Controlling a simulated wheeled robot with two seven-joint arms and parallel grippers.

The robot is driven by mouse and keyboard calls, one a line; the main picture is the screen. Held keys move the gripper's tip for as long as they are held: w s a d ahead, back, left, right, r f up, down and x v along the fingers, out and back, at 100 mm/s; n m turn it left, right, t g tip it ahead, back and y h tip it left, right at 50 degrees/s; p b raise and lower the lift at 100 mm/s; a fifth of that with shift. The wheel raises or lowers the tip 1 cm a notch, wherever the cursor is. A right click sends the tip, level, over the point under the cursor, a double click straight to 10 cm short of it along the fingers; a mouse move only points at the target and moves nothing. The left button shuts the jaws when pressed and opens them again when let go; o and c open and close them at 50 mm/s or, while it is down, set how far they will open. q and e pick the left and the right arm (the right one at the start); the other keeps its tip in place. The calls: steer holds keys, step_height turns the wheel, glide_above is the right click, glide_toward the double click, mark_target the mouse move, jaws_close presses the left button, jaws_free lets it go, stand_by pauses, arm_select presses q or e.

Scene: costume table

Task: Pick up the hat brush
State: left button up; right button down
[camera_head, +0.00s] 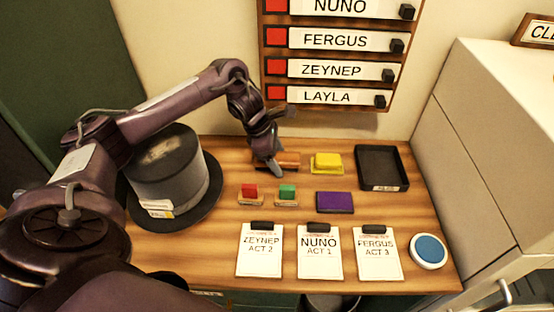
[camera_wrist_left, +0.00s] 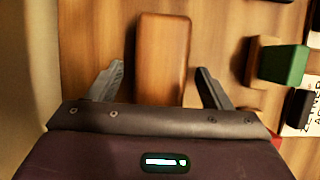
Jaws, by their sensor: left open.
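The hat brush (camera_head: 289,159) has a plain brown wooden back and lies at the back of the table, partly hidden behind my left gripper in the head view. My left gripper (camera_head: 268,165) is over its left part. In the left wrist view the brush (camera_wrist_left: 163,58) reaches in between the two open fingers of the left gripper (camera_wrist_left: 162,85), with a gap on each side. The fingers do not touch it. My right gripper is not in either view.
A grey top hat (camera_head: 168,173) stands at left under my arm. Red (camera_head: 250,191) and green (camera_head: 288,192) stamps, a purple pad (camera_head: 335,202), a yellow block (camera_head: 327,163) and a black tray (camera_head: 382,167) are nearby. Clipboards (camera_head: 319,255) and a blue round pad (camera_head: 429,250) lie in front.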

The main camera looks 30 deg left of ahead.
mark_target(285, 155)
arm_select(q)
steer(key=c, duration=1.1)
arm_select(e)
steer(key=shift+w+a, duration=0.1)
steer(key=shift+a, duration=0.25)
arm_select(q)
steer(key=shift+r, duration=0.15)
steer(key=shift+c, duration=0.2)
